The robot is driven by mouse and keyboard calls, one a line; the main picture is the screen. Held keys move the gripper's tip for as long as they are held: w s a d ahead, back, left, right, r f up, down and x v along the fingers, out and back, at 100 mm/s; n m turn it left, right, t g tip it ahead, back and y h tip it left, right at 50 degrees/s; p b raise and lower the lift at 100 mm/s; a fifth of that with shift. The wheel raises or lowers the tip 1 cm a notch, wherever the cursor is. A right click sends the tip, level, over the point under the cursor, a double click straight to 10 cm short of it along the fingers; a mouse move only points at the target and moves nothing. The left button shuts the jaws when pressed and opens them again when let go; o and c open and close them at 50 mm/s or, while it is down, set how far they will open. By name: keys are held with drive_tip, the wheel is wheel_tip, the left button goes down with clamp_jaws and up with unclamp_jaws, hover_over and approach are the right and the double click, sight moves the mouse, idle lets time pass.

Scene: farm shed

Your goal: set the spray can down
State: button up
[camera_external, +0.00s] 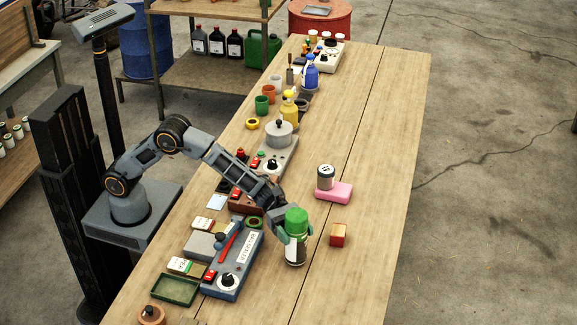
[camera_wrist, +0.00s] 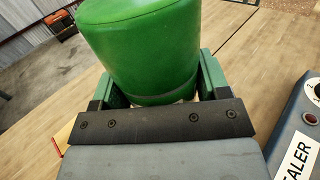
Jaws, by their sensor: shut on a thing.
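The spray can (camera_external: 296,222) has a green cap and a light body with a dark lower part. It is upright at the front part of the wooden table (camera_external: 370,130), right of the blue sealer. My gripper (camera_external: 294,234) is shut around it, with a green-padded finger on each side. In the wrist view the green cap (camera_wrist: 145,45) fills the upper middle, between my two fingers. The can's base is low over the wood; I cannot tell whether it touches.
The blue sealer (camera_external: 222,285) stands close left of the can. A small orange-red box (camera_external: 339,236) lies to the right. The table's right side is clear.

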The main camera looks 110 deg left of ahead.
drive_tip(key=shift+f, duration=0.65)
drive_tip(key=shift+f, duration=0.1)
drive_tip(key=shift+f, duration=0.15)
drive_tip(key=o, duration=1.1)
drive_tip(key=shift+r, duration=0.2)
drive_tip(key=b+v, duration=0.1)
drive_tip(key=v, duration=1.1)
